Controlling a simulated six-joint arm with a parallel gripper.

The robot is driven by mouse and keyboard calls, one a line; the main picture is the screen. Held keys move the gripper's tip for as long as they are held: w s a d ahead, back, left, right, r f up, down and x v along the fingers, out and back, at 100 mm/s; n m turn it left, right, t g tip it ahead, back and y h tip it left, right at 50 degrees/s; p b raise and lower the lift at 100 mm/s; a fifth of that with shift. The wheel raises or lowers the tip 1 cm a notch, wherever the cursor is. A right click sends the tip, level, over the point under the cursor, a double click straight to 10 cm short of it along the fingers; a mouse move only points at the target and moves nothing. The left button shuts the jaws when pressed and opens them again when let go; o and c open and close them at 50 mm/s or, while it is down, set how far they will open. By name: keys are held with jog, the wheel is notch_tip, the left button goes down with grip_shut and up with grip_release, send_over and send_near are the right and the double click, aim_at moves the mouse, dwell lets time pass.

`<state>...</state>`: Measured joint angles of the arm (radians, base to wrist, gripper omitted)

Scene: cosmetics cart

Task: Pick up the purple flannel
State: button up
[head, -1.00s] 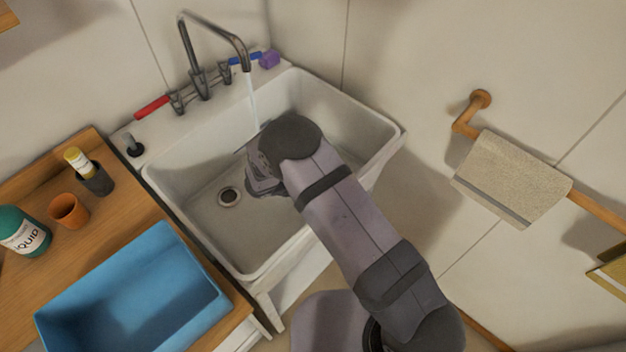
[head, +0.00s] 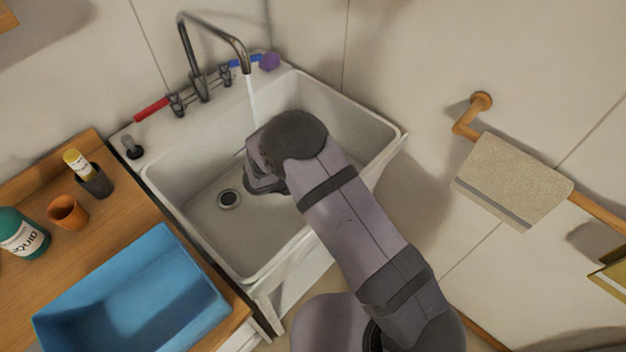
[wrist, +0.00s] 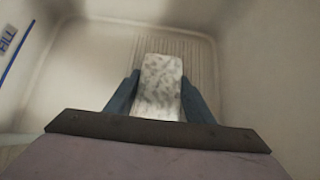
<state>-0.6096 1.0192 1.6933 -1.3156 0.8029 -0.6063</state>
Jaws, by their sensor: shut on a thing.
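My gripper (head: 262,182) is low inside the white sink, and the arm hides most of it in the head view. In the wrist view its two blue-grey fingers (wrist: 160,88) are shut on a pale, grey-speckled block (wrist: 161,84), which lies between them above the sink floor. I see no cloth that is clearly a purple flannel. A small purple lump (head: 269,61) sits on the sink's back ledge, right of the tap and apart from my gripper; I cannot tell whether it is cloth.
Water runs from the tap (head: 247,60) into the sink (head: 215,225), close to my gripper. A blue tub (head: 130,290), an orange cup (head: 67,211) and a green bottle (head: 22,234) stand on the left counter. A beige towel (head: 512,180) hangs on the right rail.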

notch_tip(320, 180, up, 8)
jog(key=shift+f+b, duration=0.1)
jog(key=shift+b, duration=0.3)
jog(key=shift+a, duration=0.1)
jog(key=shift+s+a, duration=0.1)
jog(key=shift+a, duration=0.1)
jog(key=s+a+r+n+t+y+p, duration=0.1)
jog(key=s+a+r+t+y, duration=0.1)
jog(key=s+a+r, duration=0.35)
jog(key=s+a+r+n+t+y+p, duration=0.1)
jog(key=s+a+r+n+y, duration=0.1)
jog(key=a, duration=0.6)
jog(key=s+a+r+n+t+y, duration=0.1)
jog(key=s+a+r+t+y, duration=0.1)
jog(key=s+a+r, duration=0.3)
jog(key=s+d+r+m+t+h, duration=0.1)
jog(key=d+r+m+t+h, duration=0.1)
jog(key=d+r+m+h, duration=0.2)
jog(key=d+r+m, duration=0.2)
jog(key=d+m, duration=0.2)
jog(key=d, duration=0.1)
jog(key=shift+s+r+t+p, duration=0.15)
jog(key=shift+s+t+p, duration=0.05)
jog(key=shift+t+p, duration=0.1)
